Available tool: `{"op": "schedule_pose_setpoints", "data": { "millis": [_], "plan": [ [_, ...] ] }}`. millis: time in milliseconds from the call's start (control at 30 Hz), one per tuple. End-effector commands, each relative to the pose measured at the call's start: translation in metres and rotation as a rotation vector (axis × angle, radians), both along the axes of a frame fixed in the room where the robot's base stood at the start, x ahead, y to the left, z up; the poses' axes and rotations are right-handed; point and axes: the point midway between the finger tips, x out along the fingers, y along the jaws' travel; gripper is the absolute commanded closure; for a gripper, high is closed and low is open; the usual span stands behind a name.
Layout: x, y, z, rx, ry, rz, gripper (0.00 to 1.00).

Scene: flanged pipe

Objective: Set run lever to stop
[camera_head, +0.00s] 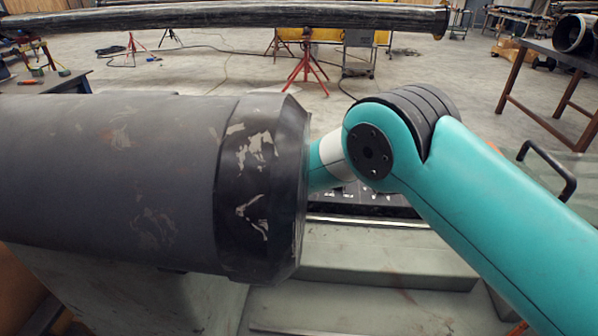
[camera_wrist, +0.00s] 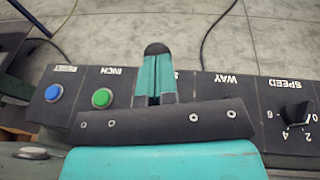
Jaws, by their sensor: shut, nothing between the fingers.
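In the wrist view, my gripper (camera_wrist: 156,52) is shut and empty, with its teal fingers pointing up the picture over a dark control panel (camera_wrist: 248,92). The panel carries a blue button (camera_wrist: 54,93), a green button (camera_wrist: 102,98) near the word INCH, and a black speed knob (camera_wrist: 295,116) at the right. The word WAY shows just right of the fingers. I cannot make out the run lever; my gripper covers the middle of the panel. Whether the fingers touch anything there cannot be told. In the head view my gripper is hidden.
A large dark flanged pipe (camera_head: 120,185) fills the left of the head view, close to my arm. A black handle (camera_head: 552,170) stands at the right. A red stand (camera_head: 305,68) and a table (camera_head: 555,60) are farther back. A cable (camera_wrist: 207,38) runs behind the panel.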

Motion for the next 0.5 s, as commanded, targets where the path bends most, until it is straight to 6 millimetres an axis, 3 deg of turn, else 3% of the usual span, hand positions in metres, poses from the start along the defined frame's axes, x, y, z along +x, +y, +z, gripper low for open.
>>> {"op": "schedule_pose_setpoints", "data": {
  "millis": [500],
  "plan": [
    [0.028,-0.002,0.002,0.0,-0.001,-0.002,1.0]
  ]
}}
